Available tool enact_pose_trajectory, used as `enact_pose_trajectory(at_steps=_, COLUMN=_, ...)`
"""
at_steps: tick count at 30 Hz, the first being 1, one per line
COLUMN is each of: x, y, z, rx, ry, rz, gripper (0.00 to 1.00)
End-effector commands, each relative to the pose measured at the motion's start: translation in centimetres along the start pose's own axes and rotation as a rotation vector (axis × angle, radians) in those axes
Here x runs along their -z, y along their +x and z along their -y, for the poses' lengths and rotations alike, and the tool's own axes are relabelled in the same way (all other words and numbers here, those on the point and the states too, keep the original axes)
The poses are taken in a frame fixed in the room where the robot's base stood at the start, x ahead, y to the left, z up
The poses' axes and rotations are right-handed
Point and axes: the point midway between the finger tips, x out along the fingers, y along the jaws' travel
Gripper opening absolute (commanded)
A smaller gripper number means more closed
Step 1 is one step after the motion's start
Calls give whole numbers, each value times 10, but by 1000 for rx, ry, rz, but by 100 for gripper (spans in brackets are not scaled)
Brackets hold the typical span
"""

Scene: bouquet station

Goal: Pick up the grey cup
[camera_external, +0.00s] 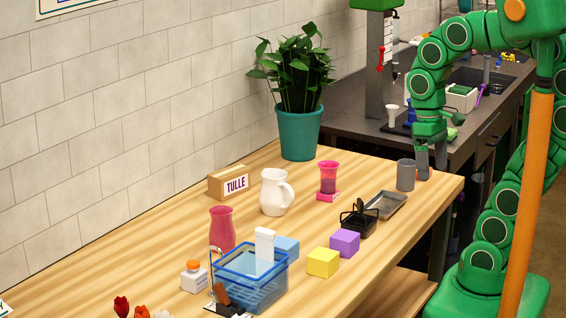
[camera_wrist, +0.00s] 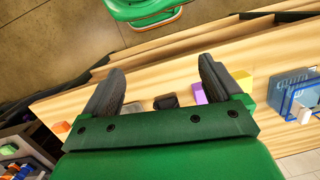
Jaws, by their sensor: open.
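The grey cup (camera_external: 405,175) stands upright near the far right end of the wooden table. My gripper (camera_external: 431,160) is open, its fingers pointing down, just to the right of the cup and slightly above it. I see no object between its fingers, and the cup appears to be outside them. In the wrist view the two dark fingers of my gripper (camera_wrist: 160,82) are spread wide over the table edge. I cannot make out the cup there; my gripper's body may hide it.
A small orange object (camera_external: 424,173) lies right of the cup, by the table edge. A grey tray (camera_external: 388,205) and a black wire basket (camera_external: 359,219) lie in front of it.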

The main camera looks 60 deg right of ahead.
Motion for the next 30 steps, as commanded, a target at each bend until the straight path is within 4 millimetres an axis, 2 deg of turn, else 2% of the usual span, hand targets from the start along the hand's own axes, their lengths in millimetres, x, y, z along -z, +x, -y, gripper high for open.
enact_pose_trajectory(at_steps=8, x=34, y=-7, z=4, rx=137, ry=206, rz=38, gripper=92)
enact_pose_trajectory(at_steps=16, x=85, y=-21, z=-8, rx=336, ry=500, rz=90, gripper=92)
enact_pose_trajectory(at_steps=23, x=129, y=-35, z=-38, rx=518, ry=763, rz=139, gripper=92)
enact_pose_trajectory(at_steps=30, x=169, y=-47, z=-90, rx=721, ry=1041, rz=200, gripper=92)
